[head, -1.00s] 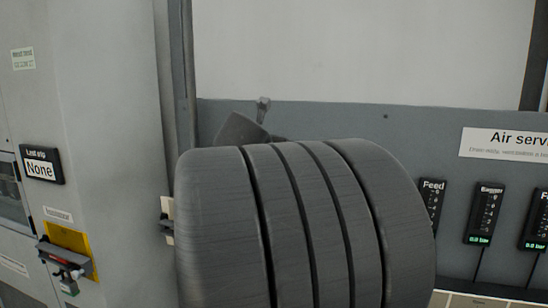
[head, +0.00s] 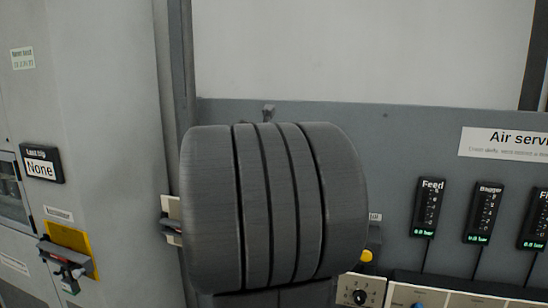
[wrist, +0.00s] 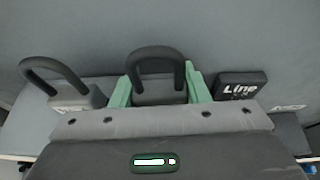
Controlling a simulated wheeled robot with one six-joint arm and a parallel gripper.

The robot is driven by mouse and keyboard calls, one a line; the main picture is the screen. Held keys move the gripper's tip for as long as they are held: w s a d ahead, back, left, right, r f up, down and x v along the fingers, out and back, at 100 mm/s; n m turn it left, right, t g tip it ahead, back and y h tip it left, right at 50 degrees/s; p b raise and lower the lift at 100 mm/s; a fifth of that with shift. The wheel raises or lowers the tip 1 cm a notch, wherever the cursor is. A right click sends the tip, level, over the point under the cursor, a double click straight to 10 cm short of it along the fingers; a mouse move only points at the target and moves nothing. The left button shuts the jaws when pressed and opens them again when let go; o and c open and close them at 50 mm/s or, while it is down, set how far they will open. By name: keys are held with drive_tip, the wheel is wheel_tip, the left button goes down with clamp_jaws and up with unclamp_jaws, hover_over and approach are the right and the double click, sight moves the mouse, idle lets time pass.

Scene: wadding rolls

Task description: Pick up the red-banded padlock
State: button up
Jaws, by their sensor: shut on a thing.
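In the wrist view, my gripper (wrist: 161,90) has its green fingers closed on the two sides of a dark padlock (wrist: 160,99). The padlock's black shackle arches upright above the fingers. No red band shows on the part I can see; its lower body is hidden behind the gripper's housing. A second padlock (wrist: 80,102), with a black shackle and a pale label, stands to the left, apart from the fingers. In the head view, my own grey ribbed arm hides the gripper and both padlocks.
A black "Line" label block (wrist: 241,86) stands close to the right finger. In the head view, a panel holds several gauges such as the Feed gauge (head: 428,206), a yellow button (head: 366,256) and a black knob (head: 359,297). A yellow-backed switch (head: 68,240) is on the left cabinet.

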wheel_tip(320, 180, up, 18)
drive_tip(key=p, duration=0.4)
idle(0.5)
idle(0.6)
